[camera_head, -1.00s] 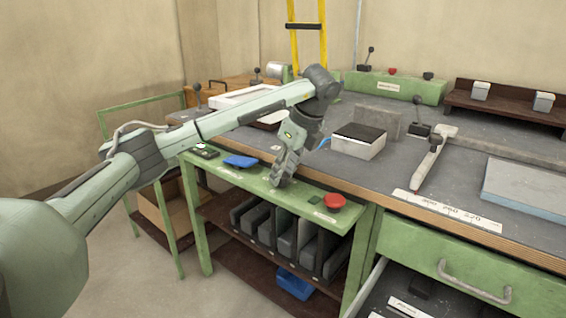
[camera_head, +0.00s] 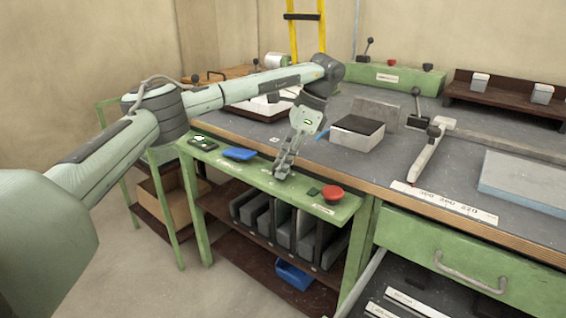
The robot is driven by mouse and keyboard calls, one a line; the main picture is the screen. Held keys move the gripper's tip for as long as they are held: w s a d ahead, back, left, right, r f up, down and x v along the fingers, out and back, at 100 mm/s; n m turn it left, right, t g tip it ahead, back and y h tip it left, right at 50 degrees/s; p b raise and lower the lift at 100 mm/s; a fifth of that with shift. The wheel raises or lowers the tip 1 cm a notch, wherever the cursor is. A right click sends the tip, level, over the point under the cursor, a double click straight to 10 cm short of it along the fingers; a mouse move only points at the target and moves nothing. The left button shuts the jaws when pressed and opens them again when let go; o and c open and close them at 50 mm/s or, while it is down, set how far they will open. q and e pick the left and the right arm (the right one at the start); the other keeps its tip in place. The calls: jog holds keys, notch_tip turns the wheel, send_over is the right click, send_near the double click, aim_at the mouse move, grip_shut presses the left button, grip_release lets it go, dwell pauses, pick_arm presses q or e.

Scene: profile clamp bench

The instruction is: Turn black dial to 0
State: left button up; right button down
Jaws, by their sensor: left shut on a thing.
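My left gripper (camera_head: 283,173) points down onto the green control ledge (camera_head: 245,171) at the front of the bench. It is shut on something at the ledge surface. The black dial cannot be made out; the fingers cover the spot where they grip, so I cannot read its mark or scale. My right gripper is not in view.
On the ledge, a red mushroom button (camera_head: 333,193) and a small dark button (camera_head: 313,191) sit right of the gripper. A black-topped block (camera_head: 357,131) stands behind on the bench.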

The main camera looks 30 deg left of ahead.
pick_arm(q)
jog(key=shift+n, duration=0.3)
dwell(0.4)
jog(key=o, duration=0.9)
jog(key=shift+r, duration=0.1)
jog(key=v, duration=1.1)
jog(key=shift+w+r, duration=0.2)
jog(key=shift+r, duration=0.2)
jog(key=shift+s+f, duration=0.1)
